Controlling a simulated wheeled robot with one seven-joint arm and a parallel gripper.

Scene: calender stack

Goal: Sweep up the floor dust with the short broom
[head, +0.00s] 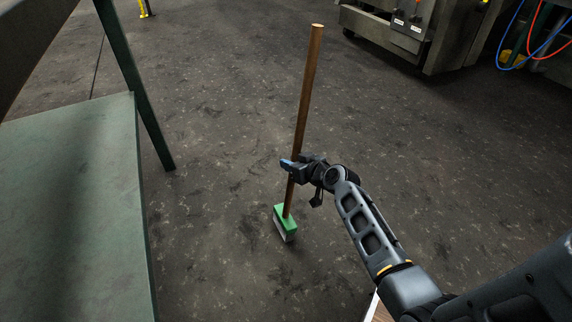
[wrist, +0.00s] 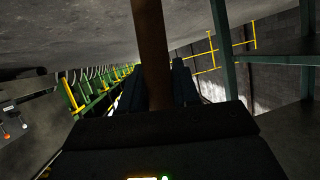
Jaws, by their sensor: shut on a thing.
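The short broom (head: 306,95) stands nearly upright in the head view, with a brown wooden handle and a green head with pale bristles (head: 286,223) at or just above the floor. My gripper (head: 291,166) is shut on the lower part of the handle, a little above the broom head. In the wrist view the handle (wrist: 151,50) runs up between the fingers of my gripper (wrist: 157,85). The floor (head: 215,120) is dark, with pale specks and dark scuffs spread over it. I cannot tell which of these are dust.
A green table (head: 70,200) with a dark green leg (head: 150,120) stands on the left. Grey machinery (head: 410,35) with a switch panel is at the back right, beside blue and red hoses (head: 530,45). Yellow railings (wrist: 213,50) show in the wrist view. The floor around the broom is open.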

